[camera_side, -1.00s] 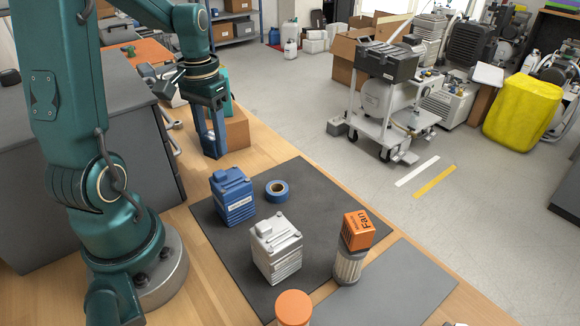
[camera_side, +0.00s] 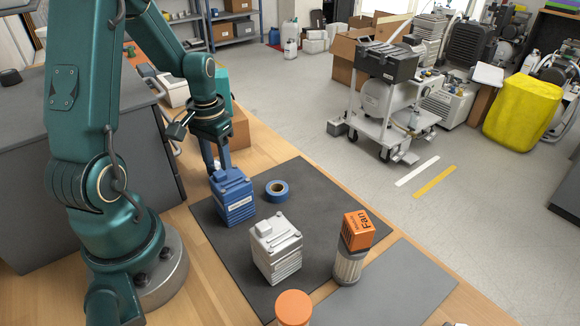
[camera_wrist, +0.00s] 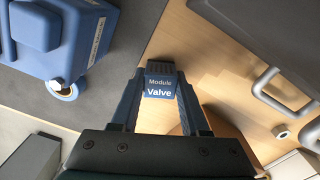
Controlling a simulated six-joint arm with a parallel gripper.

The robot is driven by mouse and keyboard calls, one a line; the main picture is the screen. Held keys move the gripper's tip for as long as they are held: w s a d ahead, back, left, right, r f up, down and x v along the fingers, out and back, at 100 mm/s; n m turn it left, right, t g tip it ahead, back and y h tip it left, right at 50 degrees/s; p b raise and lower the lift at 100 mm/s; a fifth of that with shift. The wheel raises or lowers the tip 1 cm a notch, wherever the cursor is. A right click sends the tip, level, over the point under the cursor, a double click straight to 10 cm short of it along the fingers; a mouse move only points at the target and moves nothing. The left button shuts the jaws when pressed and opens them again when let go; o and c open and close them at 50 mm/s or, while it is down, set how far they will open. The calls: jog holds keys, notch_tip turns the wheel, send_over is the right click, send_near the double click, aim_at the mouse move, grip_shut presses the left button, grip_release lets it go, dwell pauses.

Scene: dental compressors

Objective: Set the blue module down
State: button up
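The blue module (camera_wrist: 161,86), a small block labelled "Module Valve", sits between my gripper's two fingertips in the wrist view. My gripper (camera_wrist: 160,78) appears shut on it. The large blue unit also shows at the upper left of the wrist view (camera_wrist: 60,40). I cannot tell whether the module touches the surface below it.
An orange-capped item (camera_side: 293,305) stands in front. A grey panel (camera_side: 405,285) at right is clear.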

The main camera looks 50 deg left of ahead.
aim_at(219, 167)
jog(key=o, duration=0.3)
jog(key=shift+o, duration=0.2)
notch_tip(219, 167, up, 12)
jog(key=d+r, duration=0.1)
jog(key=d, duration=0.1)
jog(key=d+m+t, duration=0.1)
jog(key=d, duration=0.2)
jog(key=d+r+m+t+y, duration=0.1)
jog(key=d, duration=0.1)
jog(key=shift+s+d+r, duration=0.1)
jog(key=shift+d+r, duration=0.2)
jog(key=shift+r, duration=0.05)
jog(key=s+d+m+t+h, duration=0.1)
jog(key=s+d+m+t, duration=0.1)
jog(key=d, duration=0.7)
jog(key=shift+s+m+t, duration=0.3)
jog(key=shift+s+t, duration=0.5)
jog(key=shift+s, duration=0.3)
